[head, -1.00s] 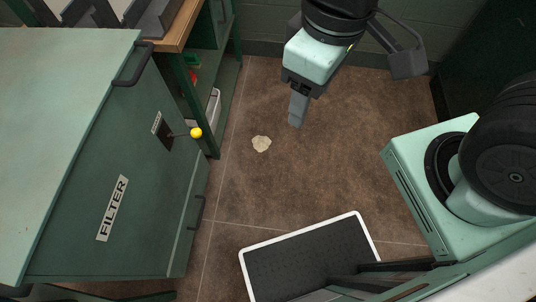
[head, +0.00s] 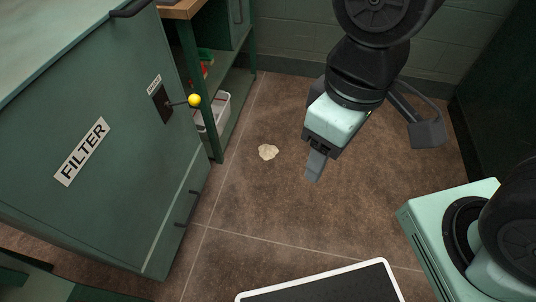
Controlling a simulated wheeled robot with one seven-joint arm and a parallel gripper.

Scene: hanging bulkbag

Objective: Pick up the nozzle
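My gripper (head: 314,165) hangs in the upper middle of the head view, pointing down above the brown floor. Its fingers show as a single grey shape from this side, so I cannot tell whether they are apart. I see nothing held at their tips. No nozzle can be made out in the head view. A small pale, flat patch (head: 268,152) lies on the floor just left of the gripper.
A green filter cabinet (head: 125,150) with a yellow-knobbed lever (head: 194,100) stands at left. Behind it is a green shelf unit (head: 238,105) holding a light bin (head: 222,110). A white-edged dark mat (head: 335,290) lies at the bottom. Open floor lies between.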

